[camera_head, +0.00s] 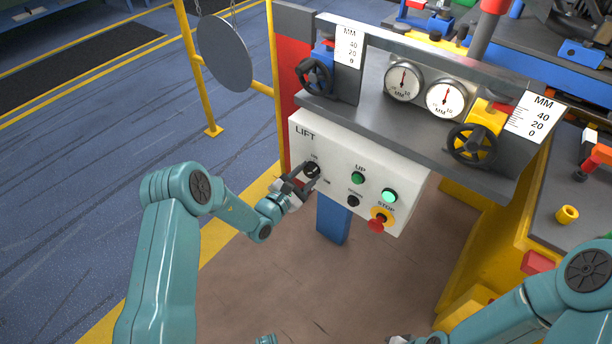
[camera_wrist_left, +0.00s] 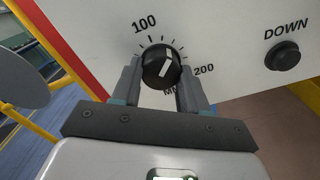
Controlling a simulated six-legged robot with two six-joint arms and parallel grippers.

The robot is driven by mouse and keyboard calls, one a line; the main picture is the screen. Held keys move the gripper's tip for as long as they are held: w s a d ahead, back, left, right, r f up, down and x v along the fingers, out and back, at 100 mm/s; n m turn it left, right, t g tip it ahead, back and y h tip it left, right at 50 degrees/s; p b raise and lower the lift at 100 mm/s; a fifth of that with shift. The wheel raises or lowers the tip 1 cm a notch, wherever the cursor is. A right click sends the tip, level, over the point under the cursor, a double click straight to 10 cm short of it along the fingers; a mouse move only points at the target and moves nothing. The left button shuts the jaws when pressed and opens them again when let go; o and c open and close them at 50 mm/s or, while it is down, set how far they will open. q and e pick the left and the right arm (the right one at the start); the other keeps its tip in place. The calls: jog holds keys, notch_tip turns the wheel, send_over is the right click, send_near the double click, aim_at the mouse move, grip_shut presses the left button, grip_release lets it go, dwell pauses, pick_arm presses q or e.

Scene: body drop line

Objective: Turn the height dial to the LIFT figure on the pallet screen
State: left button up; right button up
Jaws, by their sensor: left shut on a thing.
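The height dial (camera_head: 312,170) is a black knob on the white panel marked LIFT (camera_head: 335,145). In the left wrist view the dial (camera_wrist_left: 161,66) has a white line on its face, pointing up and slightly right between the printed 100 and 200. My left gripper (camera_head: 304,177) is shut on the dial, with one finger on each side of it; the fingers also show in the left wrist view (camera_wrist_left: 158,82). My right arm comes in at the lower right, and only a sliver of its gripper (camera_head: 400,340) shows at the bottom edge. No pallet screen shows.
On the panel are a green UP button (camera_head: 358,178), a black DOWN button (camera_head: 353,201), a lit green button (camera_head: 390,195) and a red STOP button (camera_head: 377,224). Above are two handwheels (camera_head: 315,76) (camera_head: 472,144) and two gauges (camera_head: 404,82) (camera_head: 446,98). A yellow rail (camera_head: 187,60) stands left.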

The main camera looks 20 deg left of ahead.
pick_arm(q)
jog(key=m, duration=0.5)
jog(key=shift+r, duration=0.1)
dwell(0.5)
jog(key=o, duration=1.1)
jog(key=shift+c, duration=0.2)
jog(key=p+v, duration=0.2)
jog(key=v, duration=1.4)
jog(key=shift+s, duration=0.15)
